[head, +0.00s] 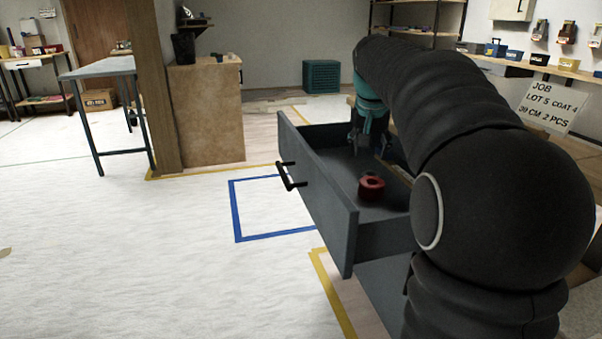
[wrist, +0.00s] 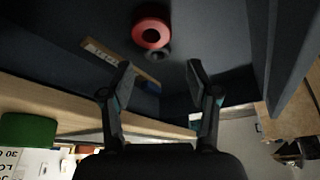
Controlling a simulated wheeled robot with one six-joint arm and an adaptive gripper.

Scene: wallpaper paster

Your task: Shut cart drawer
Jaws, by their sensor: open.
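The cart drawer (head: 322,212) is pulled well out, with its dark grey front facing left and a black bar handle (head: 287,176) on it. A red ring-shaped roll (head: 371,187) lies inside on the drawer floor. My gripper (head: 368,150) is over or inside the drawer, behind the roll and away from the handle; its exact height is unclear. In the wrist view my gripper (wrist: 160,68) has its two fingers spread with nothing between them, and the red roll (wrist: 151,32) lies beyond the tips. My arm hides most of the cart body.
A wooden cabinet (head: 206,115) and post stand behind the drawer to the left. A blue taped square (head: 236,205) marks the floor by the drawer front. The white floor on the left is clear. A job sign (head: 551,107) is at right. A labelled wooden strip (wrist: 115,60) lies in the drawer.

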